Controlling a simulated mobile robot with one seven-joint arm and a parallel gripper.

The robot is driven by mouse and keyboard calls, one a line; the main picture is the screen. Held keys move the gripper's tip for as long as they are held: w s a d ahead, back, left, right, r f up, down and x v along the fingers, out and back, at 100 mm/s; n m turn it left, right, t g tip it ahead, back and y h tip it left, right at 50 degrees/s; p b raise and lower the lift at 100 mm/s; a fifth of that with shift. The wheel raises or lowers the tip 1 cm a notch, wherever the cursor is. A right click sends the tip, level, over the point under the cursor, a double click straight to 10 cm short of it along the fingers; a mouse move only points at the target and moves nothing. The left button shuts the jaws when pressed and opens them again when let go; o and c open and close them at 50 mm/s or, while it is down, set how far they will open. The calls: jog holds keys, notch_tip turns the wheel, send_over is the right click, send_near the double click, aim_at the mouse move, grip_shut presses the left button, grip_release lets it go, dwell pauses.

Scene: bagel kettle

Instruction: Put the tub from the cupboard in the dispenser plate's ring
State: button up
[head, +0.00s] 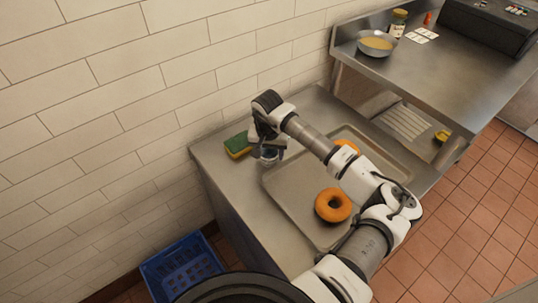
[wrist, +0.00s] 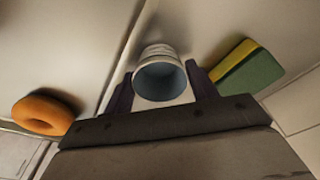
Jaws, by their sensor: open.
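A small white tub (wrist: 161,52) with an open top and a grey-blue inside stands between my gripper's two dark fingers in the wrist view. My gripper (wrist: 162,90) is open, with a finger to each side of the tub; I cannot tell whether either touches it. In the head view my gripper (head: 267,150) is low over the back left of the steel counter, beside a sponge, and mostly hides the tub. I cannot make out a cupboard or a dispenser plate with a ring in either view.
A green and yellow sponge (head: 238,146) lies left of my gripper. A metal tray (head: 290,205) to the right holds an orange-brown bagel (head: 333,205), and another shows partly behind my arm. A bowl (head: 377,43) and a jar (head: 398,22) stand on the farther counter. A blue crate (head: 180,268) is on the floor.

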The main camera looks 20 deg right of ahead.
jog(key=c, duration=0.6)
jog(key=shift+c, duration=0.2)
